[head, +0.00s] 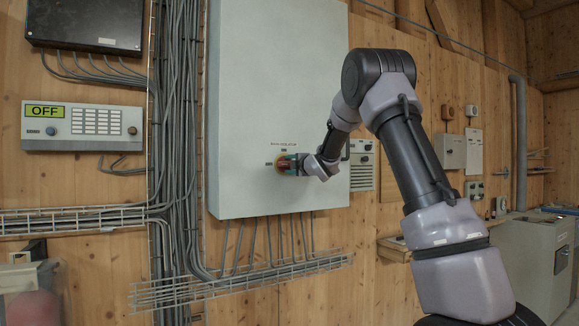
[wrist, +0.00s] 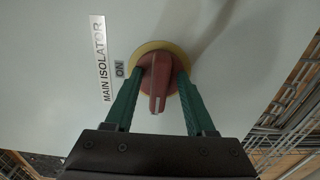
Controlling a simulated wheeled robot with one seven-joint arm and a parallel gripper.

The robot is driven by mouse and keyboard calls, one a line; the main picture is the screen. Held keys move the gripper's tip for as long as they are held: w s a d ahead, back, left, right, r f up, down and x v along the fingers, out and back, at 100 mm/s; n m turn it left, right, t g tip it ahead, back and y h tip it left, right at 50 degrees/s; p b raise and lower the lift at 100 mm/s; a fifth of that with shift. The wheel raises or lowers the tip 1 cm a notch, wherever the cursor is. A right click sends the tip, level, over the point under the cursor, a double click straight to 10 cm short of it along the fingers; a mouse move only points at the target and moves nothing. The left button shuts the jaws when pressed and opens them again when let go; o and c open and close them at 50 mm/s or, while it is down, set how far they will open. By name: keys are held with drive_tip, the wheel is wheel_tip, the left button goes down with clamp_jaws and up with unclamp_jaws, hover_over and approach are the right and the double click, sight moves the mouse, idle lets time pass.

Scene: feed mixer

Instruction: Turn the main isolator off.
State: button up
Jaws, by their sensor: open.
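The main isolator is a red rotary handle on a yellow round plate (wrist: 141,52), low on the grey cabinet door. In the wrist view the handle (wrist: 158,80) has its pale-marked end pointing down the picture, not at the ON label (wrist: 120,69) on its left. A plate reading MAIN ISOLATOR (wrist: 101,60) is beyond that label. My gripper (wrist: 160,74) is open, its two green fingers on either side of the handle; I cannot tell whether they touch it. In the head view my gripper (head: 292,165) partly hides the isolator (head: 282,162); a small label (head: 268,164) is left of it.
The grey cabinet (head: 260,90) hangs on a wooden wall. To its left are cable bundles (head: 180,120) and a control panel (head: 85,138) whose lit display (head: 44,111) reads OFF. A wire cable tray (head: 240,283) runs below the cabinet. A vented box (head: 362,175) is to its right.

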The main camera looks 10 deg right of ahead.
drive_tip(key=v, duration=1)
drive_tip(key=shift+s, duration=0.4)
drive_tip(key=shift+d+r, duration=0.1)
drive_tip(key=shift+d, duration=0.05)
drive_tip(key=s+d+m+g+h, duration=0.2)
drive_tip(key=s+d+m+h, duration=0.15)
drive_tip(key=s+m, duration=0.5)
drive_tip(key=s+d+m+g+h, duration=0.2)
drive_tip(key=s+d+m, duration=0.2)
drive_tip(key=s+m, duration=0.45)
drive_tip(key=s+a+f+m+g, duration=0.2)
drive_tip(key=s+m, duration=0.1)
drive_tip(key=s, duration=0.5)
drive_tip(key=s+a+f+m+g+y, duration=0.1)
drive_tip(key=s+a+f+m+g, duration=0.1)
drive_tip(key=s, duration=0.7)
drive_tip(key=s+a+f+m+g+y, duration=0.1)
drive_tip(key=s+f+m, duration=0.3)
drive_tip(key=s, duration=0.4)
drive_tip(key=shift+s+a+f+g, duration=0.2)
drive_tip(key=shift+a+g, duration=0.2)
drive_tip(key=shift+g, duration=0.2)
drive_tip(key=shift+c, duration=0.2)
